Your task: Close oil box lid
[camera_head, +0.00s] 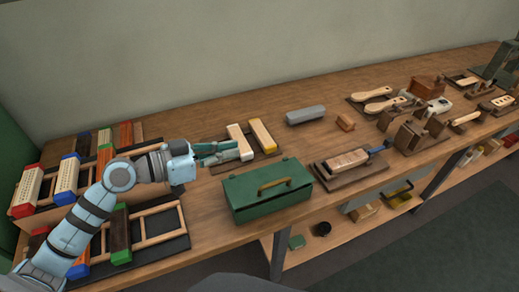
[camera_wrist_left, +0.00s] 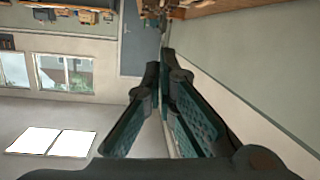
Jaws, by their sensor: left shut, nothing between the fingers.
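My left gripper (camera_head: 228,154) is behind and left of the box, above the bench, apart from the box. Its fingers are shut and empty, and they also show in the left wrist view (camera_wrist_left: 164,78). The box does not show in the left wrist view. My right gripper is not in view.
Pale brush blocks (camera_head: 262,136) lie on a dark mat just behind the green box. A grey block (camera_head: 305,115) lies farther back. A wooden brush on a board (camera_head: 347,161) is close on the box's right. Coloured blocks and wooden racks (camera_head: 160,222) fill the left end.

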